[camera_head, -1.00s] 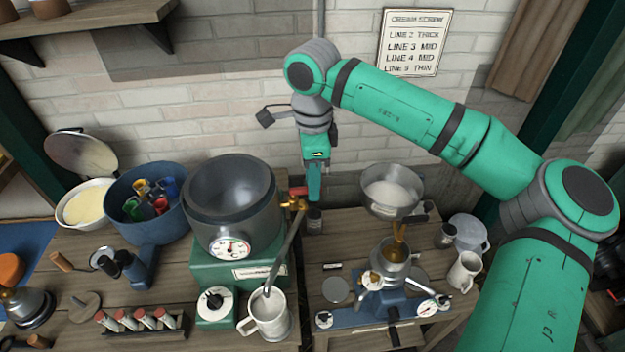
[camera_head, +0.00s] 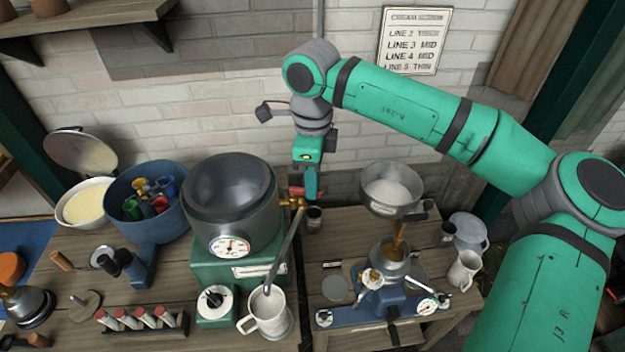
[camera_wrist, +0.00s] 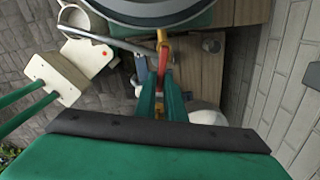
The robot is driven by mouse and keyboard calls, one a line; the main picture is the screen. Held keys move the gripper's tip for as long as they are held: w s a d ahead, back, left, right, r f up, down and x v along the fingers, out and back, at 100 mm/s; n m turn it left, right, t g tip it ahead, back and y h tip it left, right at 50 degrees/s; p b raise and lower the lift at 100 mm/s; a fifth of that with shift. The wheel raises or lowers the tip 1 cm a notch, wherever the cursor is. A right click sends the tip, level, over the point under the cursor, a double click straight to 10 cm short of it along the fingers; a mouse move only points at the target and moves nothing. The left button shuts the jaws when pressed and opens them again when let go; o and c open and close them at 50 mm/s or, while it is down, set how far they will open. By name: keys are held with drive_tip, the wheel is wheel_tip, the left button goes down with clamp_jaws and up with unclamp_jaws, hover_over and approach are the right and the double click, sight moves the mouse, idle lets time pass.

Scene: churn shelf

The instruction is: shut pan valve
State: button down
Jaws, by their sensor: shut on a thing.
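The pan valve is a brass tap (camera_head: 291,203) with a red lever (camera_head: 297,191) on the right side of the dark metal pan (camera_head: 233,205). A long grey spout runs down from it to a white mug (camera_head: 268,316). My gripper (camera_head: 310,193) points down at the tap with its jaws shut on the red lever. In the wrist view, the red lever (camera_wrist: 163,58) lies between my green fingers (camera_wrist: 161,88), in line with the brass body (camera_wrist: 161,37). The fingers hide part of the lever, so its exact angle is hard to tell.
A funnel bowl (camera_head: 392,188) on a blue-based separator stands to the right of my gripper. A small dark cup (camera_head: 314,219) stands close behind the tap. A blue pot (camera_head: 148,202) with coloured items is left of the pan. The brick wall is close behind.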

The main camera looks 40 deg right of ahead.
sight(303, 193)
drive_tip(key=a+m, duration=0.1)
drive_tip(key=m, duration=0.2)
drive_tip(key=a+m, duration=0.1)
drive_tip(key=m, duration=0.2)
drive_tip(key=s+a+m, duration=0.1)
drive_tip(key=m, duration=0.2)
drive_tip(key=shift+a+r, duration=0.1)
drive_tip(key=shift+a, duration=0.05)
drive_tip(key=m, duration=0.1)
drive_tip(key=a+m, duration=0.1)
drive_tip(key=m, duration=0.1)
drive_tip(key=shift+w+a, duration=0.1)
drive_tip(key=shift+w+a+m, duration=0.15)
drive_tip(key=shift+a+m, duration=0.05)
drive_tip(key=shift+m, duration=0.5)
drive_tip(key=shift+w+a+m, duration=0.1)
drive_tip(key=shift+a+m, duration=0.1)
drive_tip(key=shift+m, duration=0.5)
drive_tip(key=c, duration=1.8)
unclamp_jaws()
drive_tip(key=shift+c, duration=0.2)
